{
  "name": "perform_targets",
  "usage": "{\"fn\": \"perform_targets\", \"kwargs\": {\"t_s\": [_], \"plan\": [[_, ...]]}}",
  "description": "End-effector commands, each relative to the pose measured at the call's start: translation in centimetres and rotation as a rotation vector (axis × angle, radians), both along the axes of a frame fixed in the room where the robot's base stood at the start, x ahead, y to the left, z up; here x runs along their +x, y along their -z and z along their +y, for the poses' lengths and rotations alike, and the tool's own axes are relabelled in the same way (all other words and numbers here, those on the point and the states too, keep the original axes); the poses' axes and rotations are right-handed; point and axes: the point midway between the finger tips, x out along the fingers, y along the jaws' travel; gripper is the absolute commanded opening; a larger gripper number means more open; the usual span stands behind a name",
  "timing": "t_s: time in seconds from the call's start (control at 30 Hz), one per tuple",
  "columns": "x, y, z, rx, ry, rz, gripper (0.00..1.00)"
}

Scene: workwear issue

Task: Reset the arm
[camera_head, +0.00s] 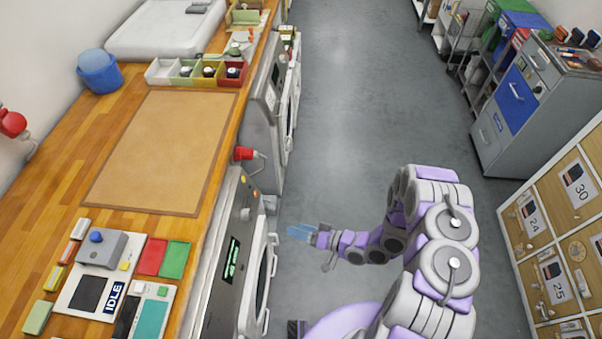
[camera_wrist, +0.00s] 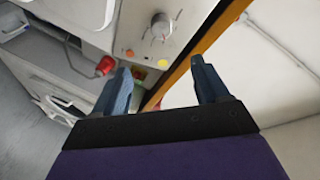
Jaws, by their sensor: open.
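My arm, white and purple, reaches left over the aisle floor in the head view. My gripper (camera_head: 299,231) is at its end, with bluish fingers pointing toward the machines under the counter. In the wrist view my gripper (camera_wrist: 157,88) shows two dark blue fingers spread apart with nothing between them. Ahead of the fingers is a machine front with a round knob (camera_wrist: 161,25). The gripper is apart from the machine (camera_head: 233,250) in the head view.
A wooden counter (camera_head: 58,185) runs along the left with a brown mat (camera_head: 165,150), a blue bucket (camera_head: 99,71) and small bins. A red knob-like part (camera_head: 243,153) juts from the machine fronts. Numbered lockers (camera_head: 544,246) and a grey cabinet (camera_head: 500,140) stand right. The aisle floor (camera_head: 350,90) is clear.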

Motion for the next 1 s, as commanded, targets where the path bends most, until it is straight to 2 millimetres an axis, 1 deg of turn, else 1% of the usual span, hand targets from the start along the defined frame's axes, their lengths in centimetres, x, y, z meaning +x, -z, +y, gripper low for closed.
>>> {"fn": "perform_targets", "kwargs": {"t_s": [0.23, 0.37, 0.47, 0.5, 0.67, 0.77, 0.8, 0.87, 1.0], "plan": [[0.2, 0.1, -0.2, -0.014, -0.001, -0.003, 0.74], [1.5, 0.5, -1.4, -0.112, 0.001, -0.018, 0.74], [3.6, 0.8, -3.6, -0.256, 0.009, -0.04, 0.74], [4.4, 0.9, -4.7, -0.324, 0.012, -0.046, 0.74], [7.8, 0.0, -9.4, -0.583, 0.042, -0.065, 0.74], [9.6, -1.3, -12.5, -0.728, 0.072, -0.065, 0.74], [10.1, -1.9, -13.7, -0.786, 0.084, -0.059, 0.74], [10.9, -3.1, -15.5, -0.867, 0.107, -0.053, 0.74], [12.1, -6.5, -19.4, -1.038, 0.164, -0.028, 0.74]]}}
